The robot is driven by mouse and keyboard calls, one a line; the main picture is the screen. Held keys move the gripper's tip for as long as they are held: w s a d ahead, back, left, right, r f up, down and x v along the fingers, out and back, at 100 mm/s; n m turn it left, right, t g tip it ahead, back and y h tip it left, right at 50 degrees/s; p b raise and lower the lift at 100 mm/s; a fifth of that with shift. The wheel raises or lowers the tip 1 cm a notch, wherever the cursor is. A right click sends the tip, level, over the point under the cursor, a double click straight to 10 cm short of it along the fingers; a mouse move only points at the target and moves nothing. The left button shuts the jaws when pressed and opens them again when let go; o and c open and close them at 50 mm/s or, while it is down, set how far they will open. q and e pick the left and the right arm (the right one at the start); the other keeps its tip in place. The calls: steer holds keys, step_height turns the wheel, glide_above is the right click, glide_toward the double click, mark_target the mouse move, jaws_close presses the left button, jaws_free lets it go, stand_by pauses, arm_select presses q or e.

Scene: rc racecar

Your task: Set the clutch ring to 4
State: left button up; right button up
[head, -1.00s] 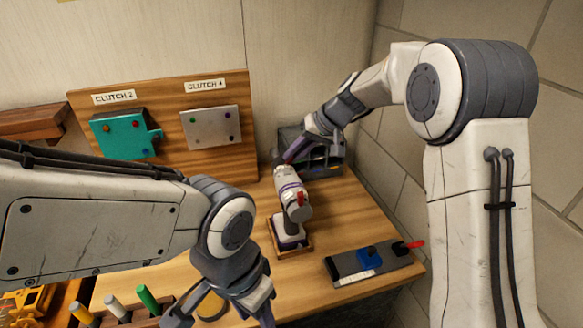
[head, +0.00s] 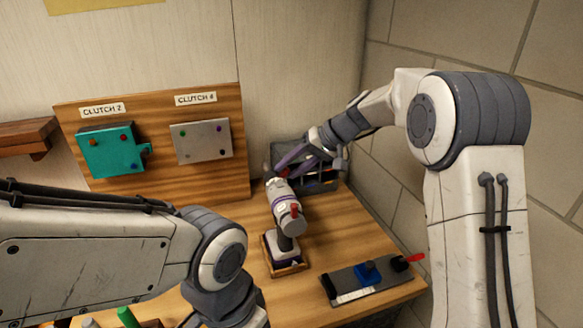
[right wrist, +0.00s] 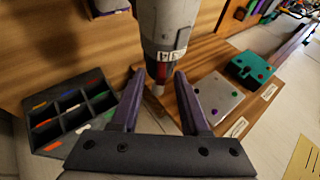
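A white and grey drill (head: 287,208) with purple trim stands upright in a small wooden holder (head: 287,268) on the bench. In the right wrist view its nose points toward my gripper, with a clutch ring (right wrist: 172,54) bearing white number labels; the digits are too small to read. My right gripper (head: 276,172) is at the nose end. Its two purple fingers (right wrist: 158,84) are apart, with the nose tip between or just beyond them; I see no firm contact. My left gripper is mostly cut off at the bottom edge of the head view (head: 225,316).
A board (head: 240,180) behind carries a teal block (head: 110,153) under "CLUTCH 2" and a grey plate (head: 200,140) under "CLUTCH 4". A divided grey bin (right wrist: 70,110) stands behind the right gripper. A grey fixture (head: 345,287) with a blue block lies at front right.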

steer(key=shift+r, duration=0.1)
steer(key=b+v, duration=0.1)
steer(key=v, duration=0.9)
steer(key=shift+b, duration=0.4)
steer(key=shift+d+r, duration=0.1)
steer(key=shift+d, duration=0.05)
steer(key=s+d+f+m+h, duration=0.1)
steer(key=s+d+f+h, duration=0.3)
steer(key=s+f, duration=0.7)
steer(key=s+d+f+h, duration=0.4)
steer(key=s+f, duration=0.7)
steer(key=s+a+r+n+g, duration=0.1)
steer(key=s+a+r+n, duration=0.2)
steer(key=s+a, duration=0.3)
steer(key=s+a+r+n+g, duration=0.1)
steer(key=s+a+r+n, duration=0.2)
steer(key=s+a, duration=0.4)
steer(key=shift+s+a+n+g+y, duration=0.3)
steer(key=shift+s+n+g, duration=0.1)
steer(key=shift+s+n, duration=0.15)
